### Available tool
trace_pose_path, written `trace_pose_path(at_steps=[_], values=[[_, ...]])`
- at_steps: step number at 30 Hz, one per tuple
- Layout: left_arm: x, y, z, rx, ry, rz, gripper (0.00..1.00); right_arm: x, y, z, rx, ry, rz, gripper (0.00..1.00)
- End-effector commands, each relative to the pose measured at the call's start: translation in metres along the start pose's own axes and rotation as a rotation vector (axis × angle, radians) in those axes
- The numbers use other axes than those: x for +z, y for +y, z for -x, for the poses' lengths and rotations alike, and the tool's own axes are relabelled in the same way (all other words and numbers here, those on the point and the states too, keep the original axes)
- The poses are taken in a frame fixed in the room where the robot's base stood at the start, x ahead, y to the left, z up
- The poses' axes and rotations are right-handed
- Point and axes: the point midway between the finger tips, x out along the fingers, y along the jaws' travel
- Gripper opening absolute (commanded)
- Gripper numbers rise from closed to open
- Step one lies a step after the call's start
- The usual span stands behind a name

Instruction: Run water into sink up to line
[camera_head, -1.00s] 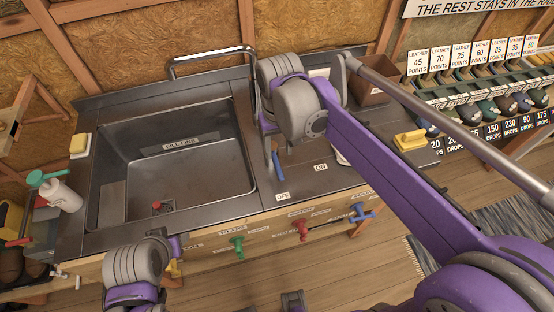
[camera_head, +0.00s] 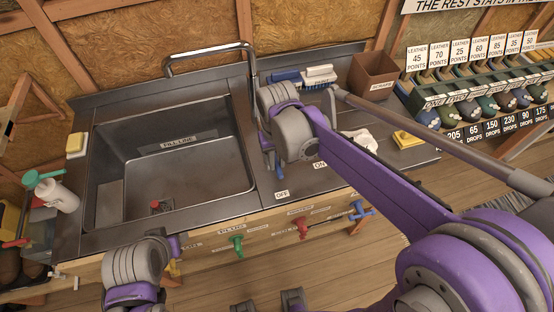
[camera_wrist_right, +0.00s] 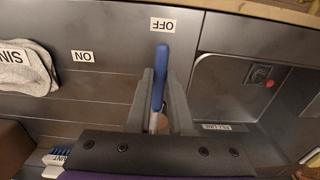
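The sink (camera_head: 125,160) is a dark metal basin with no water visible in it. A FILL LINE label (camera_head: 190,139) is on its back wall; the label also shows in the right wrist view (camera_wrist_right: 216,127). The metal spout (camera_head: 208,52) arches over the back edge. A blue lever (camera_wrist_right: 160,78) points toward the OFF label (camera_wrist_right: 163,25); the ON label (camera_wrist_right: 83,56) is to one side. My right gripper (camera_wrist_right: 161,88) has its fingers close on both sides of the lever and appears shut on it. My left arm shows at the lower left; its fingertips do not.
A red item (camera_head: 156,206) sits on the basin floor. Brushes (camera_head: 302,76), a brown box (camera_head: 374,76), a white cloth (camera_head: 364,138) and a yellow block (camera_head: 407,139) are on the right counter. A white bottle (camera_head: 58,194) stands at the left. Coloured handles line the front.

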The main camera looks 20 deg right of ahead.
Motion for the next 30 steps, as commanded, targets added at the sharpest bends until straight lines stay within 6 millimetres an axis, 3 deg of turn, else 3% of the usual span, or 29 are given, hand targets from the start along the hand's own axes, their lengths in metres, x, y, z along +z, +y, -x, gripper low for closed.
trace_pose_path(at_steps=[3,30], values=[[0.0,0.0,0.0,0.0,0.0,0.0,0.5,0.0,0.0,0.0001,0.0,0.0,0.0,0.0],[-0.0001,0.0,0.0001,0.0,0.0,0.0,0.5,-0.0001,-0.0001,0.0003,0.0,0.0,0.0,0.0]])
